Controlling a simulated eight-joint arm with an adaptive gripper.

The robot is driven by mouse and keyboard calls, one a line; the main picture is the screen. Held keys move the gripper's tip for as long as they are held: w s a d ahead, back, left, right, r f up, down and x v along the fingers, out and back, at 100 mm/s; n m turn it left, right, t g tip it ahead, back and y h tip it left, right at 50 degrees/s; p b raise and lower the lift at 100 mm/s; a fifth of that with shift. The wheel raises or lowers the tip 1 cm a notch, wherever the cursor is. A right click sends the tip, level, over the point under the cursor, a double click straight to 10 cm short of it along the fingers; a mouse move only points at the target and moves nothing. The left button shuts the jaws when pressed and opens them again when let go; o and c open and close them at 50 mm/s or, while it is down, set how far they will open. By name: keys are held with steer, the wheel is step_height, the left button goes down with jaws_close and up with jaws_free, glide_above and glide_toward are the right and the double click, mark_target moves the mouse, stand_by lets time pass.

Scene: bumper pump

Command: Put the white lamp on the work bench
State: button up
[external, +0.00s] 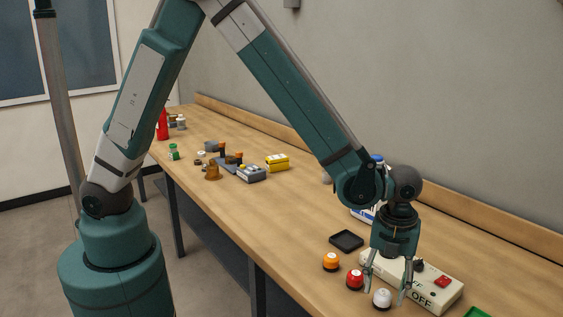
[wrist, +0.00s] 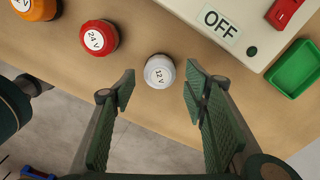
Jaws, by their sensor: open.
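The white lamp (external: 382,299) stands on the work bench (external: 285,214) near its front edge. In the wrist view the white lamp (wrist: 160,71) shows a "12 V" label on its top. My gripper (external: 385,293) is open, pointing down at the lamp. In the wrist view my gripper (wrist: 160,92) has its two fingers apart, one on each side of the lamp's near end, with visible gaps between them and the lamp. Nothing is held.
A red lamp (external: 355,279) and an orange lamp (external: 331,261) stand to the left. A control box (external: 436,287) marked OFF is close on the right. A black tray (external: 346,240) and a green tray (wrist: 296,68) are nearby. The bench's front edge is close.

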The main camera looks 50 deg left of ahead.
mark_target(382, 291)
step_height(382, 291, up, 9)
stand_by(0.5)
stand_by(0.6)
steer(key=a+r+n+t, duration=0.1)
steer(key=a+r+n, duration=0.4)
steer(key=a, duration=0.4)
steer(key=a+r+n+t+h, duration=0.1)
steer(key=a+r+n, duration=0.35)
steer(key=a, duration=0.45)
steer(key=a+r+n+t, duration=0.1)
steer(key=a+r+n, duration=0.4)
steer(key=a, duration=0.4)
steer(key=s+a+r+n+t, duration=0.1)
steer(key=s+a+n, duration=0.3)
steer(key=a, duration=0.4)
steer(key=s+a+r+n+t, duration=0.1)
steer(key=s+a+n, duration=0.3)
steer(key=a+n, duration=0.2)
steer(key=s+a+r+n+t+y, duration=0.1)
steer(key=s+a+n, duration=0.3)
steer(key=a, duration=0.5)
steer(key=shift+s+a+r+n+t, duration=0.2)
steer(key=shift+a+r+n+t, duration=0.15)
steer(key=shift+r+n+t, duration=0.35)
